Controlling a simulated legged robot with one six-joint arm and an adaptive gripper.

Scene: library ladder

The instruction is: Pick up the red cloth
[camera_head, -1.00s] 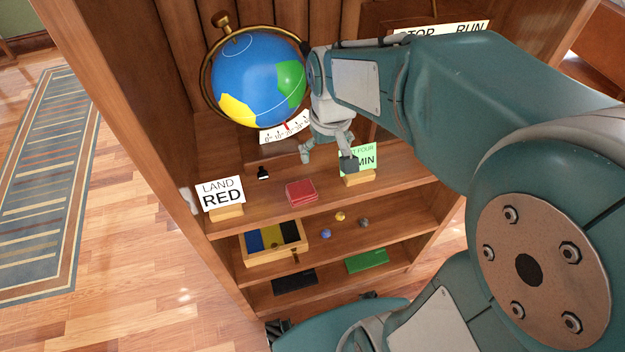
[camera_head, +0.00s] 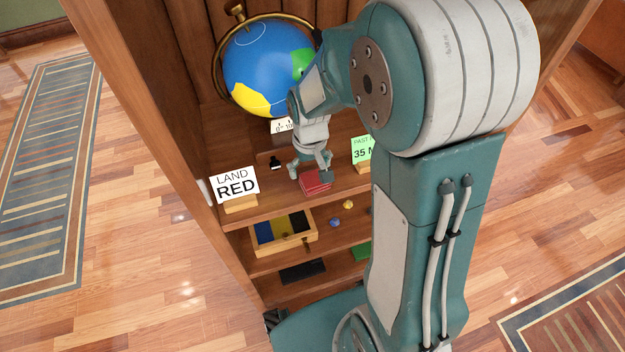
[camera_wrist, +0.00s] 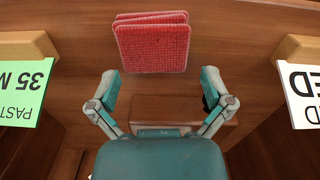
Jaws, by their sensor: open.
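The red cloth (camera_head: 316,182) is a small folded stack lying on the upper shelf, near its front edge, between the two sign cards. It also shows at the top middle of the wrist view (camera_wrist: 153,42). My gripper (camera_head: 309,170) is open just behind the cloth in the head view and partly overlaps its far edge. In the wrist view my gripper's fingertips (camera_wrist: 158,76) are spread apart, with the cloth beyond them and nothing between them. I cannot tell the exact height of the fingers over the shelf.
The "LAND RED" card (camera_head: 235,184) stands to the left on a wooden block; a green card (camera_head: 362,150) stands to the right. A globe (camera_head: 262,65) is behind. A divided tray (camera_head: 283,232) and small balls (camera_head: 347,204) sit on the shelf below.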

